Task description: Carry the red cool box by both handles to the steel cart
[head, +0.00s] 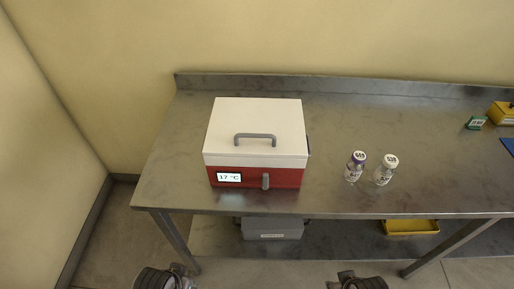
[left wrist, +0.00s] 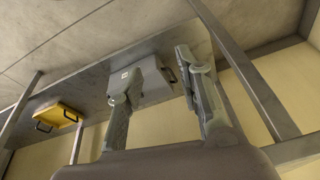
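The red cool box (head: 255,178) stands upright on the left part of the steel table. No side handle shows clearly. My left gripper (head: 180,271) is low in front of the table, apart from the box. In the left wrist view its fingers (left wrist: 157,64) are spread and empty. My right gripper (head: 346,277) is at the bottom edge, partly cut off, also apart from the box. I cannot make out a steel cart.
Two capped bottles (head: 355,166) (head: 385,170) stand right of the box. A grey case (head: 272,229) and a yellow tray (head: 411,227) are on the lower shelf. A wall closes the left side.

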